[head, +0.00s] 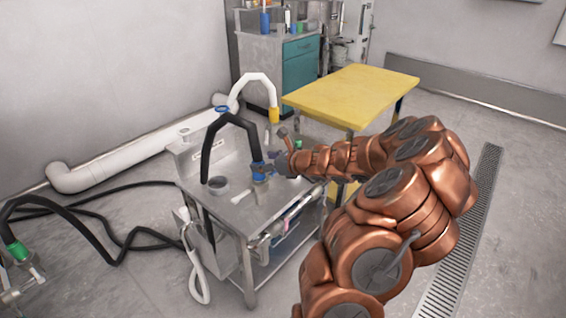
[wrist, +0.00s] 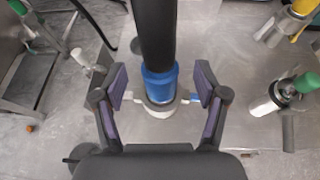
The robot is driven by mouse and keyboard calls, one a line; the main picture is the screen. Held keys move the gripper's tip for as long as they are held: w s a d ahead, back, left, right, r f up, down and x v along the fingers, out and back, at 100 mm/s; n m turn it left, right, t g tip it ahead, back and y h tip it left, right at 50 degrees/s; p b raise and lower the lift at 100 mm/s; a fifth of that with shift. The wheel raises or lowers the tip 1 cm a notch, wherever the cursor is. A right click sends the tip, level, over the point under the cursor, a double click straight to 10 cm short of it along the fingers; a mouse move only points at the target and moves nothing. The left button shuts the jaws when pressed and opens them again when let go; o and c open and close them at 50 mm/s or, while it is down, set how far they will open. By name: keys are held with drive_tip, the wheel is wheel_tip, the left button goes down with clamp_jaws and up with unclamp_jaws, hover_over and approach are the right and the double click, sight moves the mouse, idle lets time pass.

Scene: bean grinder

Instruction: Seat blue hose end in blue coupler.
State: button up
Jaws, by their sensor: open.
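The blue hose end (head: 258,168) is a blue cuff on a black hose (head: 217,130) that arches over the steel cart. In the wrist view the blue hose end (wrist: 160,83) stands upright between the purple finger pads of my gripper (wrist: 160,90). Gaps show on both sides, so the fingers are open around it without gripping. Just below it is the coupler (wrist: 161,108), a metal ring with a pale lever at left and a blue one at right. The cuff meets the ring; how deep it sits is hidden. In the head view my gripper (head: 280,165) is at the cuff.
A green-marked fitting (wrist: 290,92) and a yellow-marked one (wrist: 297,15) stand right in the wrist view. A white hose (head: 256,78) with a yellow end rises behind the cart (head: 222,212). A yellow table (head: 350,94) is behind. Another black hose has a green end (head: 17,250).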

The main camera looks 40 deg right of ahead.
drive_tip(key=v, duration=0.9)
drive_tip(key=shift+s, duration=0.2)
drive_tip(key=shift+r, duration=0.15)
idle(0.5)
drive_tip(key=a+r+n+g+y, duration=0.1)
drive_tip(key=a+n+g+y, duration=0.15)
drive_tip(key=a+n, duration=0.6)
drive_tip(key=a+r+n+g+y, duration=0.2)
drive_tip(key=a+n+y, duration=0.1)
drive_tip(key=a, duration=1)
drive_tip(key=s+a+f+n+g, duration=0.2)
drive_tip(key=s+a+n+g, duration=0.5)
drive_tip(key=s+a+n, duration=0.5)
drive_tip(key=s+d+n+g+h, duration=0.15)
drive_tip(key=s+n+h, duration=0.3)
drive_tip(key=s, duration=0.45)
drive_tip(key=s+d+n+g+h, duration=0.1)
drive_tip(key=s+n+g+h, duration=0.25)
drive_tip(key=s+n, duration=0.4)
wheel_tip(320, 180, up, 14)
drive_tip(key=m+t+p, duration=0.1)
drive_tip(key=m+p, duration=0.1)
drive_tip(key=p, duration=1.2)
drive_tip(key=shift+s, duration=0.3)
